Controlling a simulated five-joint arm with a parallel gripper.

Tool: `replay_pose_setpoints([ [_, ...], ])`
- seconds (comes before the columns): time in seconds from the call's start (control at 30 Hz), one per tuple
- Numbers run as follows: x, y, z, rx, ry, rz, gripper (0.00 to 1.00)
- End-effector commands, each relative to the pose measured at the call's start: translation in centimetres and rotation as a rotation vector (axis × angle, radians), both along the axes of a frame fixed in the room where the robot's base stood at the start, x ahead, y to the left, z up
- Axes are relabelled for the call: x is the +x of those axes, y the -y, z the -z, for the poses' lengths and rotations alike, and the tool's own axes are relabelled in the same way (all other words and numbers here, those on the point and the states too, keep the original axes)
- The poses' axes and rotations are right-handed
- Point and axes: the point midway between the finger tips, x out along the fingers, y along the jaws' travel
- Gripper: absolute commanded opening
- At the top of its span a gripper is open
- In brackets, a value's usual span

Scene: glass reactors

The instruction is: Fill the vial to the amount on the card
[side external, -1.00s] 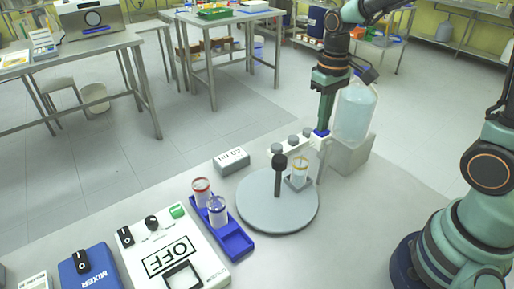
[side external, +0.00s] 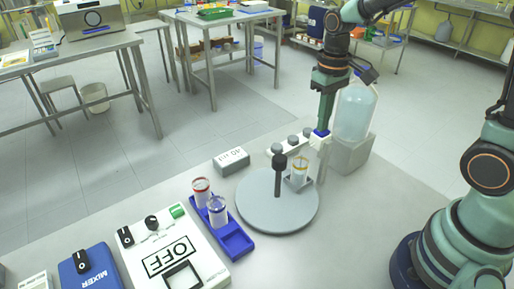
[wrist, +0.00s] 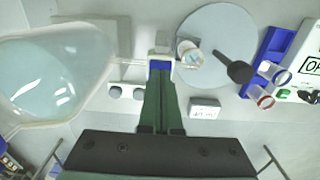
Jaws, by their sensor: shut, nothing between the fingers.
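A clear vial with a yellow ring (side external: 299,172) stands upright in a small holder on the round grey plate (side external: 262,212); it also shows in the wrist view (wrist: 188,55). A large glass tank of pale blue liquid (side external: 355,112) stands on a grey block behind it, with a white outlet fitting near the vial. My gripper (side external: 322,130) is shut and points down at the blue part of that fitting; it also shows in the wrist view (wrist: 160,72). Contact is hard to tell. A small grey box (side external: 231,160) bears an upside-down readout, seemingly 40 ml. The vial's level is unclear.
A black knobbed post (side external: 278,175) rises from the plate. A blue rack (side external: 232,240) holds a red-ringed and a blue-ringed vial. A white OFF panel (side external: 205,268) and blue mixer (side external: 88,272) are at front left.

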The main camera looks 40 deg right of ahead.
Motion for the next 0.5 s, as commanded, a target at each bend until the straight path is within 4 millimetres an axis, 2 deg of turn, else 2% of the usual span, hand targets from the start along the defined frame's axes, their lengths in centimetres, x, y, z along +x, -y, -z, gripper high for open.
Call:
replay_pose_setpoints([
  [0.27, 0.0, 0.0, -0.1, 0.0, 0.001, 0.0, 0.0],
  [0.5, 0.0, 0.0, -2.0, 0.0, 0.002, 0.0, 0.0],
])
